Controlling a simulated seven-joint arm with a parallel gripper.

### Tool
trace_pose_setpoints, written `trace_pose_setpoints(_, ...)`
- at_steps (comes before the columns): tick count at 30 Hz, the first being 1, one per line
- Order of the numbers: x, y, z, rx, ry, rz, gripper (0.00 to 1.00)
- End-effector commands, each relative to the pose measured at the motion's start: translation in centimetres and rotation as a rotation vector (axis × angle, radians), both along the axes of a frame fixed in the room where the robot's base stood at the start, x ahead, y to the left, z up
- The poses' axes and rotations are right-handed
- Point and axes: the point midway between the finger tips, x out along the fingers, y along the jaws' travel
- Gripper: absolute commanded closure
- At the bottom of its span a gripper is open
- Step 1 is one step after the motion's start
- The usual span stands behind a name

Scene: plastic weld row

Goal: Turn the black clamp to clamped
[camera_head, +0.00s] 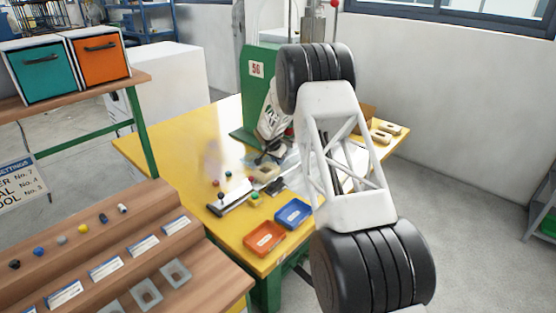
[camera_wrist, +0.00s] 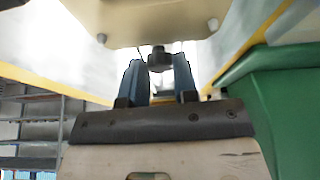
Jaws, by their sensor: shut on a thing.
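My gripper (camera_wrist: 160,70) shows its two blue fingers in the wrist view. They are shut on a small dark knob-like part, which looks like the black clamp (camera_wrist: 159,54), under a pale block (camera_wrist: 160,20). In the head view my gripper (camera_head: 266,157) is low over the yellow table, in front of the green machine (camera_head: 256,88). There the clamp is too small and too covered by my arm and gripper to make out, and whether it is clamped cannot be told.
An orange tray (camera_head: 265,238) and a blue tray (camera_head: 294,213) stand at the front edge of the yellow table (camera_head: 160,150). A white fixture (camera_head: 231,197) with coloured knobs lies left of the gripper. A stepped wooden rack (camera_head: 90,240) is front left. The table's left part is clear.

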Motion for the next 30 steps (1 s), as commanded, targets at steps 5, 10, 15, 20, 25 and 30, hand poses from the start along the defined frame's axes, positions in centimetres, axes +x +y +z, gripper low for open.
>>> trace_pose_setpoints(5, -0.06, -0.11, -0.02, 0.001, 0.001, 0.078, 0.96)
trace_pose_setpoints(10, -0.09, -0.15, -0.01, 0.001, 0.001, 0.174, 0.96)
trace_pose_setpoints(15, -0.12, -0.17, 0.02, 0.0, 0.001, 0.265, 0.96)
trace_pose_setpoints(20, -0.14, -0.18, 0.0, 0.0, 0.0, 0.337, 0.96)
trace_pose_setpoints(25, -0.16, -0.18, -0.07, 0.0, 0.0, 0.373, 0.96)
trace_pose_setpoints(30, -0.15, -0.18, -0.08, 0.0, 0.0, 0.377, 0.96)
